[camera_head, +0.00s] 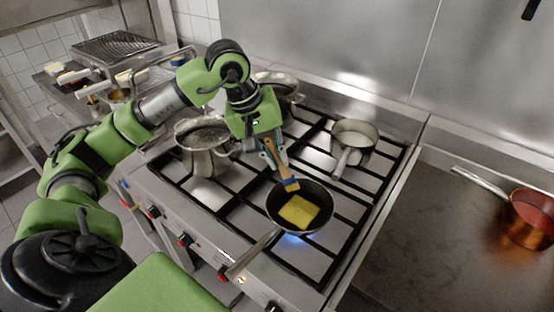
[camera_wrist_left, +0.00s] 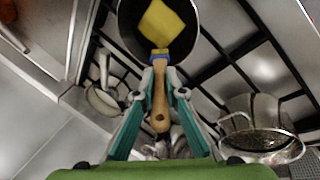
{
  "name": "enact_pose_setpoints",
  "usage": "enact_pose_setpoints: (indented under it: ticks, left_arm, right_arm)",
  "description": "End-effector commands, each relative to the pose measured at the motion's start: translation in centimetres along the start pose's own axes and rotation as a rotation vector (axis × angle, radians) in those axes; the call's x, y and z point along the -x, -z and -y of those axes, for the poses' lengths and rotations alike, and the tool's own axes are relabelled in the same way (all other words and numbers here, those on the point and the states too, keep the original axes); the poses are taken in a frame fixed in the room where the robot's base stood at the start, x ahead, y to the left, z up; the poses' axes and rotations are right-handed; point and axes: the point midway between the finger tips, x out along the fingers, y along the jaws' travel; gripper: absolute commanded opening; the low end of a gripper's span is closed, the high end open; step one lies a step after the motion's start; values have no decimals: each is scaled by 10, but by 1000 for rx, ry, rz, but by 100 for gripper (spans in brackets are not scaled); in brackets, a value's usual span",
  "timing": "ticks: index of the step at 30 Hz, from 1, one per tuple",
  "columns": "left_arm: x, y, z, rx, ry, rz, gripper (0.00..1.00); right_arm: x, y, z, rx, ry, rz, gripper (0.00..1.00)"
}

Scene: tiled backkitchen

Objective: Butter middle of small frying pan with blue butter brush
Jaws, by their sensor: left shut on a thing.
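The small frying pan (camera_head: 319,227) is dark and stands on a front burner with a blue flame under it. A yellow square piece (camera_head: 299,210) lies in it; it also shows in the left wrist view (camera_wrist_left: 161,22). My left gripper (camera_head: 272,158) is shut on the wooden handle of the blue butter brush (camera_head: 279,160). The brush tilts down to the pan, its blue band (camera_head: 291,186) at the pan's far rim, close to the yellow piece. I cannot tell the bristles from the yellow piece, or whether they touch it. My right gripper is not in view.
A pot (camera_head: 203,160) stands on the stove at the left, another pot (camera_head: 281,83) at the back. A light pan (camera_head: 355,135) is on the back right. A copper pan (camera_head: 530,218) is on the right counter, whose left part is clear.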

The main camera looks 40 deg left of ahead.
Motion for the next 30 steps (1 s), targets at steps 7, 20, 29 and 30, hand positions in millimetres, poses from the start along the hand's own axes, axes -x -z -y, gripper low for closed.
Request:
enact_pose_setpoints:
  ticks: [7,20,29,30]
  left_arm:
    - [26,0,-4,6,1,-5,0]
    - [45,-3,-7,13,1,-6,0]
    - [45,-3,-7,13,1,-5,0]
    - [45,-3,-7,13,1,-5,0]
  right_arm:
    - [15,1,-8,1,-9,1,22]
    - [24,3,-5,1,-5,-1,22]
    - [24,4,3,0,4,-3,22]
    - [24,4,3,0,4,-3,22]
